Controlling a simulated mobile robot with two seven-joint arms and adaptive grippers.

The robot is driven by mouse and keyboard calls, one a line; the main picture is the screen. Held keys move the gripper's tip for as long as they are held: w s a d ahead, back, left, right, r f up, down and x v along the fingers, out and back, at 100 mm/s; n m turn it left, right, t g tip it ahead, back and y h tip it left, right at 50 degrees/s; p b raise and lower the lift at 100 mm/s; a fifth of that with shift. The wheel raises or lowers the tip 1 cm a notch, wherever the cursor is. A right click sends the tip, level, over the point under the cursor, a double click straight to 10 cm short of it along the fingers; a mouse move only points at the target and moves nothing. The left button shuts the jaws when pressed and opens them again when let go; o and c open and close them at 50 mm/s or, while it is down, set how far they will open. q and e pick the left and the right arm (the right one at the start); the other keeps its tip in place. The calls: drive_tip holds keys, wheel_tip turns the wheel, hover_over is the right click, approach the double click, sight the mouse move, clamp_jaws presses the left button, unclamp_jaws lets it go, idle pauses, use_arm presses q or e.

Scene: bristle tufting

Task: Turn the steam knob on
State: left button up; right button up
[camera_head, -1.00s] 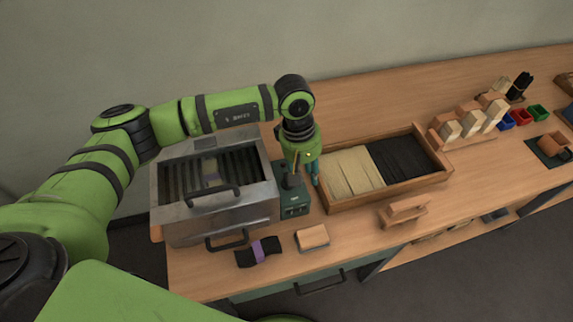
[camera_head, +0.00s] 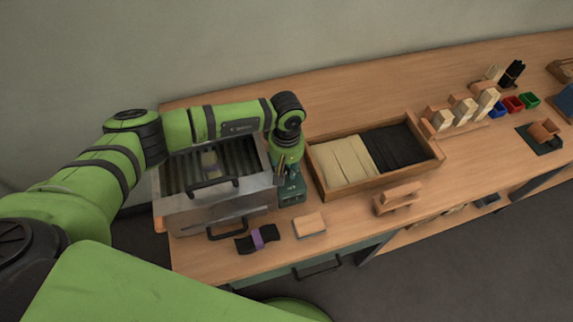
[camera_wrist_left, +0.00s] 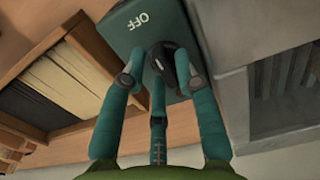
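The knob (camera_wrist_left: 168,66) is a dark knob on a dark green control box (camera_head: 291,192). White letters reading OFF stand on the box's top in the left wrist view (camera_wrist_left: 112,32). My left gripper (camera_head: 285,175) is over the box, pointing down. In the left wrist view its teal fingers (camera_wrist_left: 160,65) are spread around the knob. A gap shows between the left finger and the knob; the other fingers overlap it, and contact is unclear. In the head view the gripper hides the knob. My right gripper is not in view.
A metal steam box (camera_head: 215,205) with black handles stands close left of the control box. A wooden tray (camera_head: 385,180) of pale and black bristles is close on its right. A wooden block (camera_head: 310,224) and a dark strap with a purple band (camera_head: 258,239) lie in front.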

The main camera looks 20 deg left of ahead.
use_arm(q)
clamp_jaws()
